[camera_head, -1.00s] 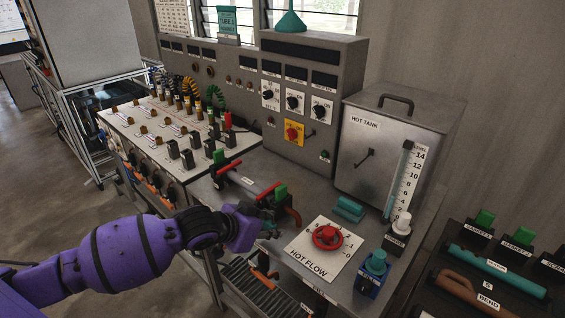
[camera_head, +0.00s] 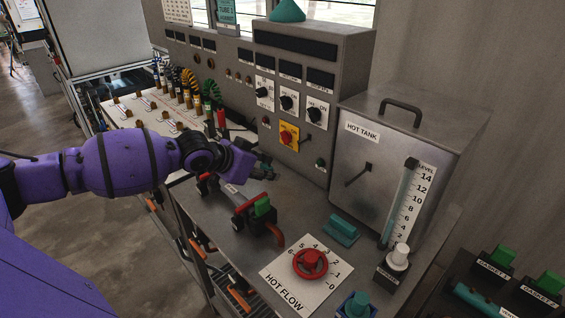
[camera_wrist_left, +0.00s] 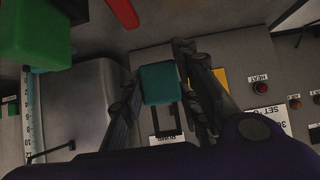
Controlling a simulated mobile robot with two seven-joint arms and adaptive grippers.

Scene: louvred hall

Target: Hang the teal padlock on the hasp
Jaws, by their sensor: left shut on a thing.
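The teal padlock (camera_wrist_left: 160,84) shows in the left wrist view as a teal block between the two dark fingers of my left gripper (camera_wrist_left: 162,88). In the head view my left gripper (camera_head: 262,165) is above the grey bench, in front of the upright control panel; its fingers hide most of what they hold. A dark narrow part shows just below the block in the wrist view; I cannot tell whether it is the shackle or part of the panel. A dark rod that may be the hasp (camera_head: 304,137) sticks out beside the yellow plate. My right gripper is out of view.
The hot tank (camera_head: 398,165) stands right of the panel (camera_head: 310,46).

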